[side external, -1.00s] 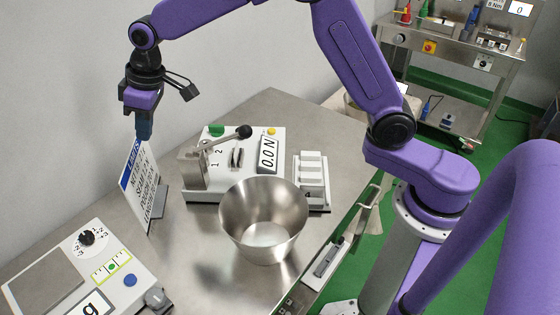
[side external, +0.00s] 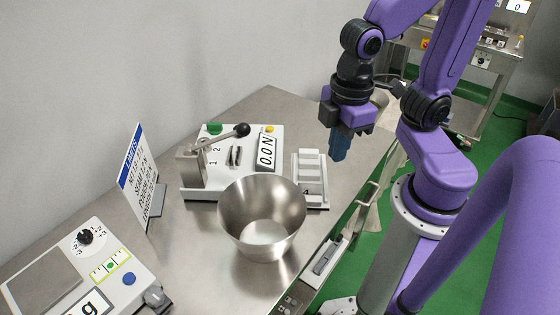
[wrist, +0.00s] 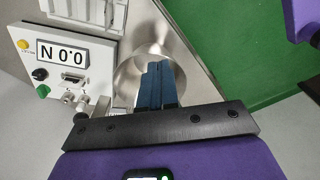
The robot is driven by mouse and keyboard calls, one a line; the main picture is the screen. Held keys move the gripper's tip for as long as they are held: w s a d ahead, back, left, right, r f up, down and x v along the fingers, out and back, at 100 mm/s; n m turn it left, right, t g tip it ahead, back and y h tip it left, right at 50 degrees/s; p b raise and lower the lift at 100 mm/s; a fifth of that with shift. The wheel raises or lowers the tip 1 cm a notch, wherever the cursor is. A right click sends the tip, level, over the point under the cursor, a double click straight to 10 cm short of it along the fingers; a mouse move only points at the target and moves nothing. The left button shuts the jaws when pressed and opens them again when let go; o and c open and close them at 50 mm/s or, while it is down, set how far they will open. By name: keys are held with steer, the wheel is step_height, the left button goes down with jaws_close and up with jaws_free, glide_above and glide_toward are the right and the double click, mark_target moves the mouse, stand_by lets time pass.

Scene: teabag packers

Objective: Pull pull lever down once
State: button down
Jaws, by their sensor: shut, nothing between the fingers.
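The pull lever (side external: 222,137) is a metal rod with a black ball knob. It sits on a white tester with a display reading 0.0 N (side external: 266,153), and its rod slopes up to the right. The tester also shows in the wrist view (wrist: 92,27), at upper left. My gripper (side external: 338,158) is shut and empty, with dark blue fingers pointing down. In the side view it is right of the lever and apart from it, above the table's right part. In the wrist view the fingers (wrist: 157,82) lie together in front of the metal bowl.
A metal bowl (side external: 262,215) stands in front of the tester. A white slotted block (side external: 311,178) is at its right. The table's back (side external: 283,105) is clear.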

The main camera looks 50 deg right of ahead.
steer(key=s+d, duration=0.2)
steer(key=shift+s+d+f, duration=0.2)
steer(key=shift+s+f, duration=0.1)
steer(key=shift+f, duration=0.1)
steer(key=shift+w+r, duration=0.1)
steer(key=w+a+r+n+g+h, duration=0.1)
steer(key=w+a+r+n, duration=0.2)
steer(key=w, duration=0.4)
steer(key=w+a+r+n+g, duration=0.1)
steer(key=w+a+r+n, duration=0.25)
steer(key=w, duration=0.45)
steer(key=w+d+r+n+g, duration=0.1)
steer(key=w+d+r+n, duration=0.1)
steer(key=w, duration=0.6)
steer(key=w+d+r+n, duration=0.2)
steer(key=w+r+n, duration=0.1)
steer(key=w, duration=0.5)
steer(key=shift+w+r+n+g+y, duration=0.15)
steer(key=shift+r+n+g+y, duration=0.25)
steer(key=shift+n, duration=0.15)
steer(key=shift+f, duration=0.1)
